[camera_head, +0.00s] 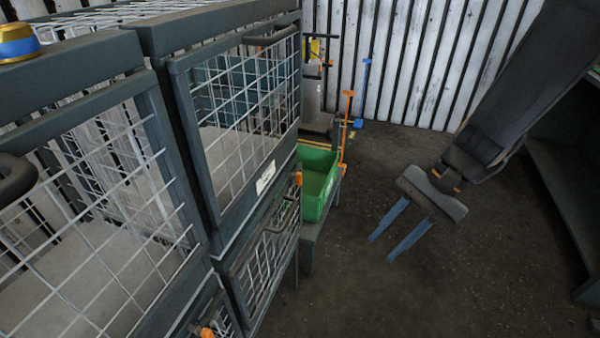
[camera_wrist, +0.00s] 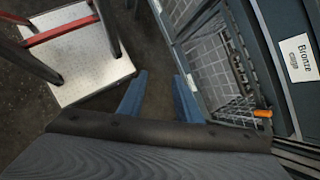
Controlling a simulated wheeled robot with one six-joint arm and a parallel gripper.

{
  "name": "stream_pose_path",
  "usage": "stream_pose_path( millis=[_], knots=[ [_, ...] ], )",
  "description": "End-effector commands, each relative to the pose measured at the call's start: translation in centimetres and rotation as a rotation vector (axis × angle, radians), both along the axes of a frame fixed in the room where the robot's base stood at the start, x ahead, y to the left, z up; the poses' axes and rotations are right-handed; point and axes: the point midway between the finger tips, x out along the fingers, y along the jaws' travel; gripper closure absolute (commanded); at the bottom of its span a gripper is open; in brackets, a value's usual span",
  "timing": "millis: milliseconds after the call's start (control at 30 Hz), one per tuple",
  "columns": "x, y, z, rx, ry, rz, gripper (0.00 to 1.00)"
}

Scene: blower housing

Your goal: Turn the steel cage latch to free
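Wire-mesh cages with dark frames fill the left of the head view; one upper cage door (camera_head: 190,130) has a white label (camera_head: 265,177) too small to read. Orange latch handles show at its lower right corner (camera_head: 298,178) and low at the bottom edge (camera_head: 206,332). I cannot tell which belongs to the steel cage. In the wrist view a label reading "Bronze cage" (camera_wrist: 299,58) is at the right, with an orange handle (camera_wrist: 262,113) below and left of it. My gripper (camera_head: 382,248) is open and empty, pointing down right of the cages, apart from them; its fingers also show in the wrist view (camera_wrist: 160,88).
A green bin (camera_head: 316,185) stands beside the cages. Orange and blue tall-handled tools (camera_head: 348,120) stand near the striped back wall. A blue-and-gold round object (camera_head: 17,43) sits on the cage top. A metal-topped step (camera_wrist: 90,60) shows in the wrist view. Open floor surrounds my gripper.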

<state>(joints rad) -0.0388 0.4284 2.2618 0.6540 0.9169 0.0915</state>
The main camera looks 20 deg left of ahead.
Motion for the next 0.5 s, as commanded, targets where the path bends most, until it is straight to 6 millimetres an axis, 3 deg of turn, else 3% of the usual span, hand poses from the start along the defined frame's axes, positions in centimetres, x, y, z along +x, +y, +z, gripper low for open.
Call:
stream_pose_path(
  millis=[100, 300, 500],
  knots=[
    [2.7, 4.8, -1.0, 0.142, 0.151, -0.162, 0.69],
    [8.8, 11.9, -2.1, 0.399, 0.37, -0.426, 0.69],
    [15.4, 16.0, -3.5, 0.65, 0.528, -0.647, 0.69]
  ],
)
